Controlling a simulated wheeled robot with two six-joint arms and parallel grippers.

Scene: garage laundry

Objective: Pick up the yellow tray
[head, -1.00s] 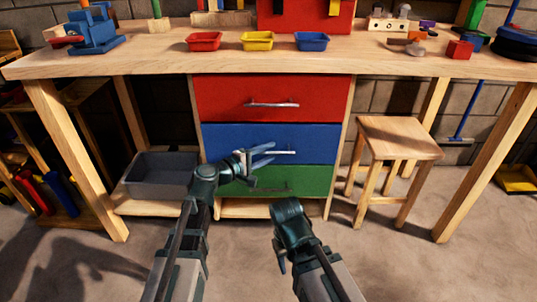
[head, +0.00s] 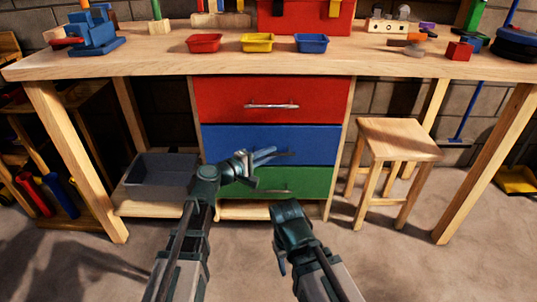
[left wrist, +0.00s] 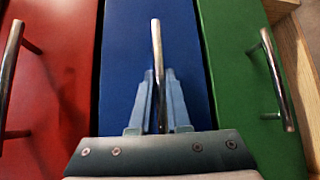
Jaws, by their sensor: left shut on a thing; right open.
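The yellow tray (head: 258,43) sits on the workbench top, between a red tray (head: 204,43) and a blue tray (head: 311,43). My left gripper (head: 284,155) is well below it, at the front of the blue drawer (head: 310,140). In the left wrist view its fingers (left wrist: 160,85) are shut on the blue drawer's metal handle (left wrist: 157,45). The handle is mostly hidden by the gripper in the head view. The blue drawer looks closed. My right gripper (head: 281,265) is low in front of the drawers, open and empty, pointing down.
The red drawer (head: 235,98) is above and the green drawer (head: 315,181) below, both closed. A wooden stool (head: 400,135) stands right of the drawers. A grey bin (head: 160,170) is on the left low shelf. A red toolbox (head: 300,15) stands behind the trays.

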